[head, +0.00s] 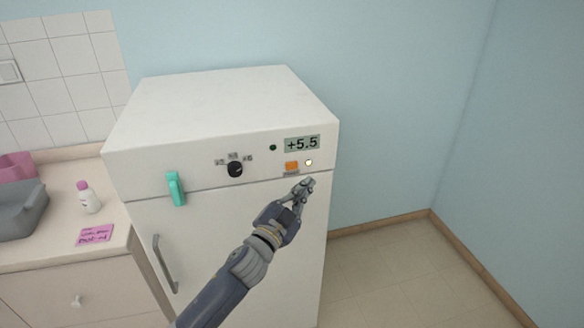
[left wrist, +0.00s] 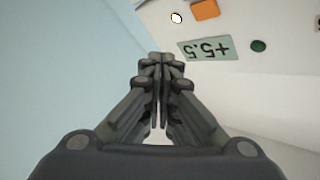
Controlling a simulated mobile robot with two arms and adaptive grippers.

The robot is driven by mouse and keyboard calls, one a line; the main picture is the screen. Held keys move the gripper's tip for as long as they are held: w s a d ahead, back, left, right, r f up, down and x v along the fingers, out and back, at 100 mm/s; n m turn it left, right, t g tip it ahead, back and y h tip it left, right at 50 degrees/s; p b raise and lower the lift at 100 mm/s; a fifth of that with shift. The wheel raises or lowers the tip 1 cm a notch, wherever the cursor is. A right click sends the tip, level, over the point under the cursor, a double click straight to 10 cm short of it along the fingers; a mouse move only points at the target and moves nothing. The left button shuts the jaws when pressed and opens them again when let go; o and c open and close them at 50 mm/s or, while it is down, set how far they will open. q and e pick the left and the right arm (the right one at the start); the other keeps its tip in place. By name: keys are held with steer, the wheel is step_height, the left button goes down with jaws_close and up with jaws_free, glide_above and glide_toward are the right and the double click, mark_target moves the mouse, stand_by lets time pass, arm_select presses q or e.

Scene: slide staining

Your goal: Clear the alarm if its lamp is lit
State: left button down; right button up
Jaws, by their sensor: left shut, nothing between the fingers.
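A white fridge (head: 225,115) has a control panel across its top front. The display (head: 302,144) reads +5.5 and also shows upside down in the left wrist view (left wrist: 207,49). A dark green round spot (head: 273,148) left of it looks unlit. Below the display are an orange square button (head: 291,166) and a small bright white round spot (head: 309,162) with a dark rim; I cannot tell whether it is a lit lamp or a white button. My left gripper (head: 307,184) is shut and empty, just below the white spot in the head view. My right gripper is out of view.
A black dial (head: 235,169) and a teal handle (head: 175,188) are further left on the fridge. Floor right of the fridge is clear.

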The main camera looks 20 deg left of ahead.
mark_target(292, 166)
arm_select(q)
steer(key=shift+w+a+b, duration=0.15)
steer(key=shift+w+a, duration=0.45)
steer(key=shift+w, duration=0.3)
steer(key=shift+w+a+b, duration=0.15)
steer(key=shift+w+a, duration=0.5)
steer(key=shift+w, duration=0.3)
steer(key=shift+w+a+b, duration=0.15)
steer(key=shift+w+a, duration=0.45)
steer(key=shift+w, duration=0.3)
steer(key=shift+w, duration=0.1)
steer(key=shift+w+a, duration=0.25)
steer(key=shift+w, duration=0.05)
steer(key=shift+w+a, duration=0.2)
steer(key=shift+w, duration=0.05)
steer(key=shift+s+d, duration=0.1)
steer(key=shift+s, duration=0.05)
steer(key=shift+s+d, duration=0.35)
steer(key=shift+s, duration=0.15)
